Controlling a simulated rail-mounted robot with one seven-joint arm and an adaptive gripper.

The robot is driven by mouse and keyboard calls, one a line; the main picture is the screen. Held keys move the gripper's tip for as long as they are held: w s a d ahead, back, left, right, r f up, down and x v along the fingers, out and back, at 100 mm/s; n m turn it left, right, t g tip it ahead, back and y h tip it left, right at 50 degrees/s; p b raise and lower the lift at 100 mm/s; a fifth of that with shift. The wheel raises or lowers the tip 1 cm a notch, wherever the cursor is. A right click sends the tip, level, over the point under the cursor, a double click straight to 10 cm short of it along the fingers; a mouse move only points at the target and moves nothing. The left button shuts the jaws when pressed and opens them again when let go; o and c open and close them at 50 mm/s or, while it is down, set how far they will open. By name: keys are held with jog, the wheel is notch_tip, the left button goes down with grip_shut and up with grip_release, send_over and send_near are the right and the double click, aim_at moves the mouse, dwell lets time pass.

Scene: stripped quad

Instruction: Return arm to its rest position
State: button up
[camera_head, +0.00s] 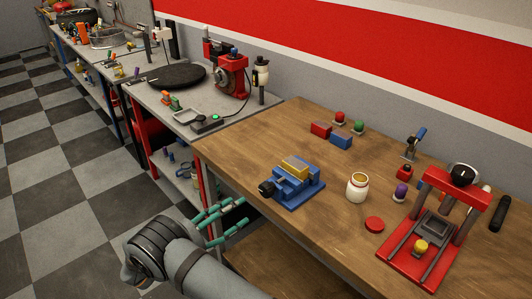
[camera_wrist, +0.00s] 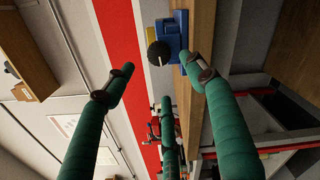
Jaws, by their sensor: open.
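My gripper (camera_head: 224,216) has teal fingers and is off the front edge of the wooden bench, at its left end. In the wrist view my gripper (camera_wrist: 158,78) has its fingers spread apart with nothing between them. My grey arm comes in from the bottom of the head view. The nearest bench object is a blue vise (camera_head: 292,184) with a yellow block (camera_head: 295,167) on top and a dark round knob at its front. The vise also shows in the wrist view (camera_wrist: 174,38), beyond the fingertips. My gripper is apart from it.
A grey bench (camera_head: 150,104) with machines adjoins at the left. The checkered floor (camera_head: 60,200) is clear.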

aim_at(263, 192)
jog(key=p+x, duration=0.1)
jog(key=x, duration=1)
jog(key=shift+w+d+r, duration=0.2)
jog(key=shift+w+d, duration=0.05)
jog(key=shift+d, duration=0.05)
jog(key=shift+s+a+f+n, duration=0.3)
jog(key=shift+s+a+n, duration=0.2)
jog(key=shift+a, duration=0.1)
jog(key=shift+s+a+b, duration=0.35)
jog(key=shift+s, duration=0.1)
jog(key=shift+r, duration=0.1)
